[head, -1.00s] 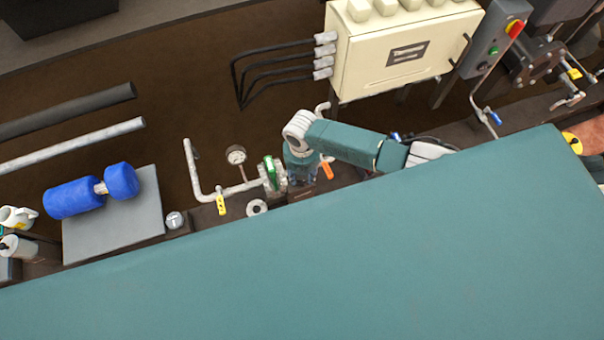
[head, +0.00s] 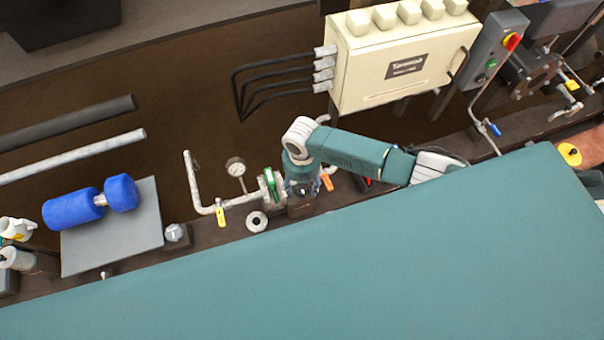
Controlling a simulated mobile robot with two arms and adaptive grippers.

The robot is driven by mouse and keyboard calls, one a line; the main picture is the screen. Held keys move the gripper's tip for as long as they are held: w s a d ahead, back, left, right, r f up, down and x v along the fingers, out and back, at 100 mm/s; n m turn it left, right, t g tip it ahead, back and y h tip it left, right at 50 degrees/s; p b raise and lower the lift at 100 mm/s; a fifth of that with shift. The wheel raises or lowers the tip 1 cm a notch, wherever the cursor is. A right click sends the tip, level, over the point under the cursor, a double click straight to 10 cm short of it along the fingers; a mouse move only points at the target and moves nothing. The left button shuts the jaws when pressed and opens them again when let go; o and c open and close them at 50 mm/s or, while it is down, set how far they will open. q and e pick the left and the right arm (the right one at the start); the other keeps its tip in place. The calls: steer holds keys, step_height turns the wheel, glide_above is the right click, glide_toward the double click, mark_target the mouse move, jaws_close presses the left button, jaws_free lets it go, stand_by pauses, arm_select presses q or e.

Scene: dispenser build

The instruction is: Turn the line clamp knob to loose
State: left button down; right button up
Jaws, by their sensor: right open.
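My right gripper (head: 302,190) hangs down at the end of the teal arm over the bench, just right of the green-handled valve (head: 270,186). It is open, and its fingers are small and partly hidden by the wrist. A dark block (head: 300,210) with a small round dial or knob sits directly below it; I cannot tell if the fingers touch it. Another knob (head: 173,231), grey with a pale pointer mark, sits on a small block further left. No readable label shows which one is the line clamp knob. My left gripper is not in view.
A pressure gauge (head: 235,167) and pipe with a yellow tag (head: 221,216) stand left of the gripper. An orange handle (head: 327,182) is close on its right. A cream cabinet (head: 400,65) stands behind. Blue cylinders (head: 75,208) lie on a grey plate (head: 115,245).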

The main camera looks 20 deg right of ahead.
step_height(320, 180, up, 10)
steer(key=shift+f, duration=0.15)
stand_by(0.6)
